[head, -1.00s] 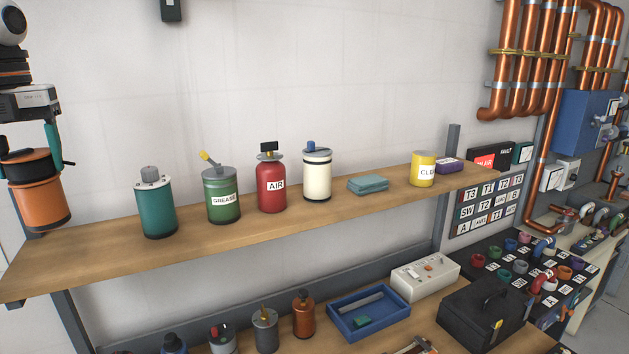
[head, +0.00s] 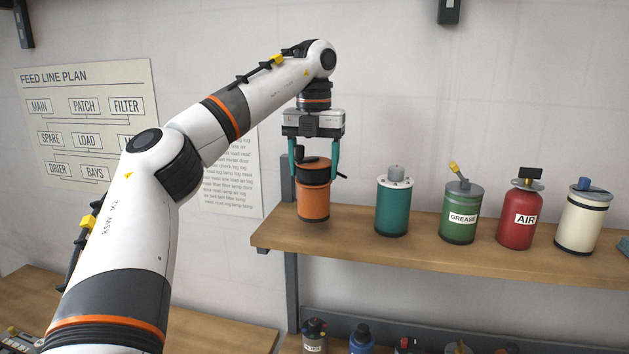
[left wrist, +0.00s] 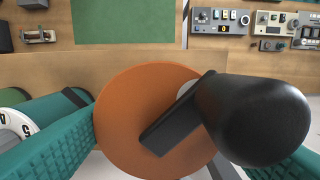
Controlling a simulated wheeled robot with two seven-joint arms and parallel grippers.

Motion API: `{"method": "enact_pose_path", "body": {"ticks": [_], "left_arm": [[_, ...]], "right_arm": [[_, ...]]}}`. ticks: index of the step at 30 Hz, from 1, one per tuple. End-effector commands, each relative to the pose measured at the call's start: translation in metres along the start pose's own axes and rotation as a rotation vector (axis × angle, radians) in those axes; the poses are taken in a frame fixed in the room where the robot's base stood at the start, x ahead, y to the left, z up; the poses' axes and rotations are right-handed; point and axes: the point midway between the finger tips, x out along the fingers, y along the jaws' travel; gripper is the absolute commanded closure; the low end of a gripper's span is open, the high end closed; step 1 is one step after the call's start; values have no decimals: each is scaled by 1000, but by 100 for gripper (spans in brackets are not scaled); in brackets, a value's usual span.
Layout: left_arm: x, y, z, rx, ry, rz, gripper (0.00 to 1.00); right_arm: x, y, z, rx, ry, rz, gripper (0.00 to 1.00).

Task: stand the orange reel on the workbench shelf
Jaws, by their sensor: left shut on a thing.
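The orange reel (head: 314,202), an orange drum with a black top, hangs upright in my left gripper (head: 315,172). The gripper's teal fingers are shut on its upper part from both sides. In the head view the reel shows against the left end of the wooden workbench shelf (head: 280,236), left of a teal can. I cannot tell whether its base touches the shelf. In the left wrist view the reel (left wrist: 120,110) shows from above as an orange disc with a black handle between the teal fingers. My right gripper is not in view.
On the shelf stand a teal can (head: 392,208), a green grease can (head: 459,212), a red air bottle (head: 520,215) and a cream canister (head: 581,220). A gap lies between reel and teal can. A grey upright (head: 290,268) supports the shelf's left end.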

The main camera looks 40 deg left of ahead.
Motion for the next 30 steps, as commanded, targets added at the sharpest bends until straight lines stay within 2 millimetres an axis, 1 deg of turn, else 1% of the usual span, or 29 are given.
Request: {"method": "enact_pose_path", "body": {"ticks": [2,4,6,9,12,14,21,22,24,26,30], "left_arm": [[9,-1,0,0,-1,1,86],[18,-1,0,1,-2,1,86],[26,0,0,2,-3,1,86],[33,-1,0,0,0,2,86],[35,-1,0,-2,3,1,86],[34,-1,0,-2,4,2,86],[38,-1,0,-1,3,1,86],[38,-1,0,-1,2,0,32],[38,-1,0,-2,2,0,21],[38,-1,0,-2,2,0,12],[38,-1,0,-1,1,0,12]], "right_arm": [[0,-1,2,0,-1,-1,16],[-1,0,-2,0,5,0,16],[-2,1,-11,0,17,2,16],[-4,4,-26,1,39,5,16],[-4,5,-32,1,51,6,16],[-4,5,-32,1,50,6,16],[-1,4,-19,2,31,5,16],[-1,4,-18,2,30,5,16],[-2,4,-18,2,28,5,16],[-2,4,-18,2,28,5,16],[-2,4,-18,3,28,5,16]]}}
